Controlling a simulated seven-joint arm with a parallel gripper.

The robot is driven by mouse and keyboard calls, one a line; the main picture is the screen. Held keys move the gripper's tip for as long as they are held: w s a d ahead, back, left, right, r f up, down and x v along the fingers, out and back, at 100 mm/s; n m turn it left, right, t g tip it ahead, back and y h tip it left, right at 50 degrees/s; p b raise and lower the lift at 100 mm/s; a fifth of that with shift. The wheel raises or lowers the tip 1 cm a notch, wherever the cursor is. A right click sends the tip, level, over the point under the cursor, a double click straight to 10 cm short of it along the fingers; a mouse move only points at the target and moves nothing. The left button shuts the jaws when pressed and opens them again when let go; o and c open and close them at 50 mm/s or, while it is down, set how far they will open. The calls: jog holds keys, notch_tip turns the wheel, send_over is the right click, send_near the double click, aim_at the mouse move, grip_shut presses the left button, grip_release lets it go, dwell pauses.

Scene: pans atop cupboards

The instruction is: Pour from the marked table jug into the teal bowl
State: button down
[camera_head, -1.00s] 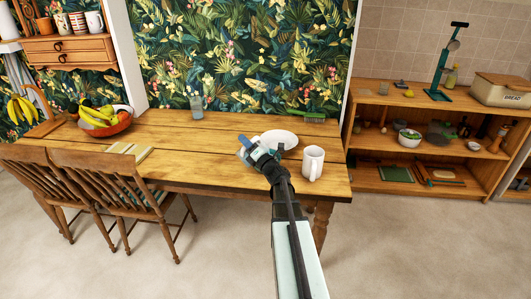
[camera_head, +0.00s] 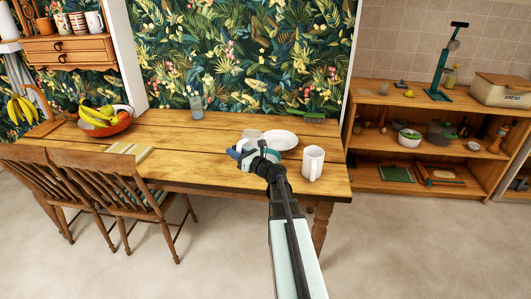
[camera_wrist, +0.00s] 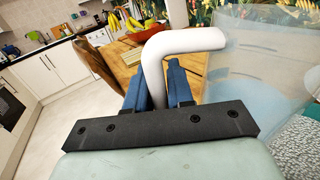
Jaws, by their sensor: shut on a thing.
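My gripper (camera_head: 239,154) is over the front right part of the table. In the wrist view its blue fingers (camera_wrist: 158,88) are shut on the white handle of a clear jug (camera_wrist: 255,65). The jug's see-through body fills the right of that view. In the head view the jug (camera_head: 251,134) shows only faintly behind my gripper, so its tilt and contents cannot be made out. I cannot pick out the teal bowl for certain. A speckled grey-teal surface (camera_wrist: 299,150) shows below the jug in the wrist view, but I cannot tell what it is.
Chairs (camera_head: 105,180) line the front. The table's middle is clear.

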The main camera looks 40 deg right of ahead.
jog(key=shift+a+f+n+g, duration=0.3)
jog(key=shift+a+f+n, duration=0.15)
jog(key=shift+f+n, duration=0.35)
jog(key=shift+r, duration=0.2)
notch_tip(320, 180, up, 3)
jog(key=shift+f+n, duration=0.1)
jog(key=shift+n, duration=0.4)
jog(key=shift+a, duration=0.1)
jog(key=s+a+f+n+g+y, duration=0.2)
jog(key=s+a+y, duration=0.1)
jog(key=a, duration=0.6)
jog(key=s+a+f+n+g+y, duration=0.2)
jog(key=s+a, duration=0.3)
jog(key=a, duration=0.5)
jog(key=s+a+f+n+g+y, duration=0.2)
jog(key=s+a+n+g+y, duration=0.1)
jog(key=a, duration=0.7)
jog(key=shift+s+f+n+y, duration=0.4)
jog(key=shift+s+n+y, duration=0.15)
jog(key=shift+y, duration=0.55)
